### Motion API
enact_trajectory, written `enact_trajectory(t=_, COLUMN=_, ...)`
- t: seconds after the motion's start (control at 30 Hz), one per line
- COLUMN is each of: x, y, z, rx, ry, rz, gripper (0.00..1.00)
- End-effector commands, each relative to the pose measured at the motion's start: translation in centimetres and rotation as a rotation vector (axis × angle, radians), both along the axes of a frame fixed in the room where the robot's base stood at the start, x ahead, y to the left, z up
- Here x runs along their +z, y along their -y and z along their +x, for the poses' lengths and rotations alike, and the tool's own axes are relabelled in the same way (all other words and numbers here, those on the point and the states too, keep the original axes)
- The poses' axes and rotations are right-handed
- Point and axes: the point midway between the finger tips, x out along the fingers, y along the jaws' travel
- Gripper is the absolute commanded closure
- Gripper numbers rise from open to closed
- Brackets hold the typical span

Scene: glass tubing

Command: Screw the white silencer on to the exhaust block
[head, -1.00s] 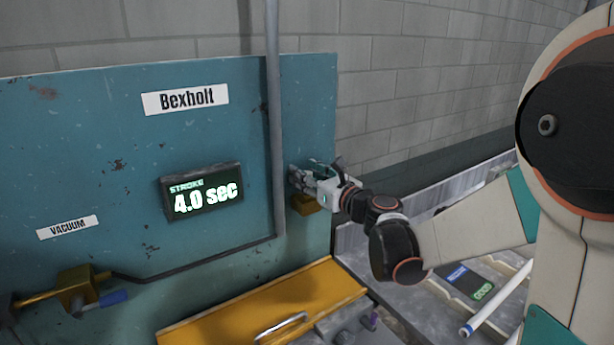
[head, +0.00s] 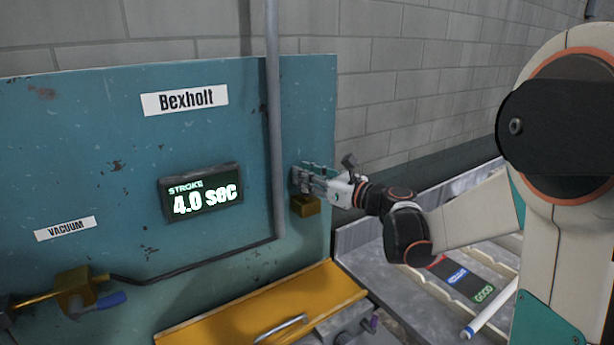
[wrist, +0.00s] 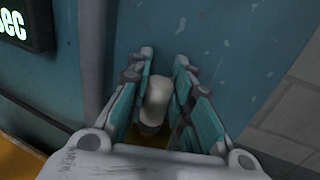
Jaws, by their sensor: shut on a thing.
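The white silencer (wrist: 155,100) is a small rounded piece between my gripper's fingers in the wrist view. My gripper (wrist: 164,62) is shut on it, with teal-padded fingers on both sides. In the head view my gripper (head: 299,178) is at the right part of the teal panel, just above a brass block (head: 306,207), which looks like the exhaust block. The silencer's lower end and any contact with the block are hidden by my gripper, so I cannot tell whether the threads meet.
A grey vertical pipe (head: 273,120) runs close to the left of my gripper. A display (head: 201,192) reads 4.0 sec. A yellow cover (head: 260,305) with a handle juts out below. A tray with a white tube (head: 488,315) lies at right.

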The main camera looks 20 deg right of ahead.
Motion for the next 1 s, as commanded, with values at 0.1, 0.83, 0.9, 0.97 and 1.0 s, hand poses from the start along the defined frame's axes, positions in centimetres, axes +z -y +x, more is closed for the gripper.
enact_trajectory(t=0.1, x=-0.02, y=-0.28, z=-0.11, rx=-0.047, ry=0.0, rz=-0.002, gripper=1.0)
enact_trajectory(t=0.83, x=-0.11, y=-0.19, z=-0.13, rx=-0.573, ry=-0.001, rz=-0.002, gripper=1.0)
enact_trajectory(t=0.9, x=-0.11, y=-0.08, z=-0.15, rx=-0.592, ry=-0.001, rz=-0.002, gripper=1.0)
enact_trajectory(t=0.97, x=-0.11, y=0.01, z=-0.16, rx=-0.6, ry=0.0, rz=-0.001, gripper=1.0)
enact_trajectory(t=1.0, x=-0.1, y=0.04, z=-0.16, rx=-0.601, ry=0.0, rz=-0.001, gripper=1.0)
